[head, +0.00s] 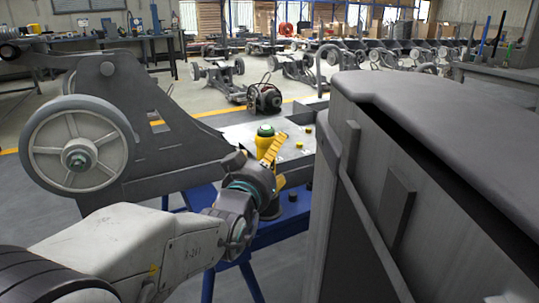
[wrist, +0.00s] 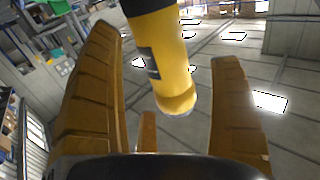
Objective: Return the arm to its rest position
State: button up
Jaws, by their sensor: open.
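My arm reaches from the lower left of the head view to my gripper (head: 277,164), above the blue stand. The gripper's yellow fingers also show in the wrist view (wrist: 167,52), spread apart. They are open. A yellow cylindrical thing (head: 264,143) with a green top stands close behind the gripper in the head view, partly hidden by it. In the wrist view a yellow cylinder (wrist: 160,62) with a black end and a dark label shows in the gap between the fingers, with space on both sides. I cannot tell how far beyond the fingertips it is.
A grey chassis part with a wheel (head: 78,152) stands at left, near my arm. A large grey body (head: 450,170) fills the right. The blue stand (head: 265,237) carries a light plate (head: 300,143) with small yellow and black pieces.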

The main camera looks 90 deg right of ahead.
jog(key=shift+v, duration=2.8)
